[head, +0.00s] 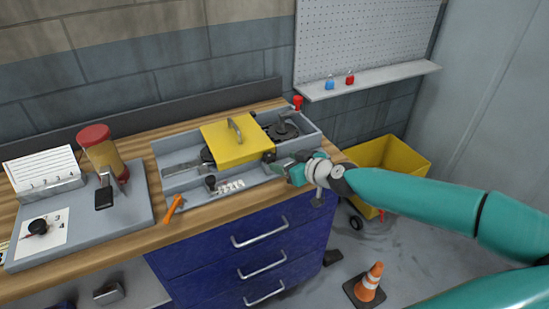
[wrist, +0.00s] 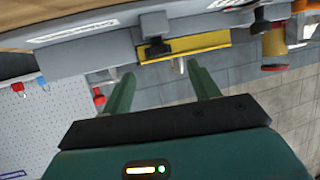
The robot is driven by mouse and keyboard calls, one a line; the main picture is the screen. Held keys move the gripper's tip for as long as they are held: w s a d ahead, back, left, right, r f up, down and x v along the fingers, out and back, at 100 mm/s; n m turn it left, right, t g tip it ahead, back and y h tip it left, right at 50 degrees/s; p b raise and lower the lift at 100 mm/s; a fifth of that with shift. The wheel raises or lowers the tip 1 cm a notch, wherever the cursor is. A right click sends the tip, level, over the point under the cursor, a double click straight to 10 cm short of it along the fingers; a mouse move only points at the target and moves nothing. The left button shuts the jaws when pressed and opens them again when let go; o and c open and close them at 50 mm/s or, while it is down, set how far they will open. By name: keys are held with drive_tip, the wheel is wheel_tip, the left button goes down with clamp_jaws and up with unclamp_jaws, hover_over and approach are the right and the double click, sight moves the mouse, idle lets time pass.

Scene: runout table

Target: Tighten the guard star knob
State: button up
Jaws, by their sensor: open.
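The yellow guard (head: 228,146) with a grey handle sits over the grey runout tray on the bench. A small dark knob (head: 268,156), which looks like the star knob, is at the guard's front right corner. In the wrist view a black knob (wrist: 156,49) on a grey block stands beside the yellow guard (wrist: 205,41). Its star shape is too small to make out. My gripper (head: 276,168) is right beside the knob in the head view. In the wrist view my gripper (wrist: 162,88) is open and empty, its fingers apart, with the knob beyond the fingertips.
A round dark part (head: 284,130) and a red knob (head: 297,101) are at the tray's right end. A black-topped lever (head: 210,183) and an orange-handled tool (head: 174,207) are near the front. A red-lidded jar (head: 100,148) stands left. A yellow bin (head: 405,158) and cone (head: 370,283) are on the floor.

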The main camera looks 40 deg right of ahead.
sight(271, 157)
drive_tip(key=shift+x, duration=3)
drive_tip(key=shift+d, duration=0.1)
drive_tip(key=c, duration=1)
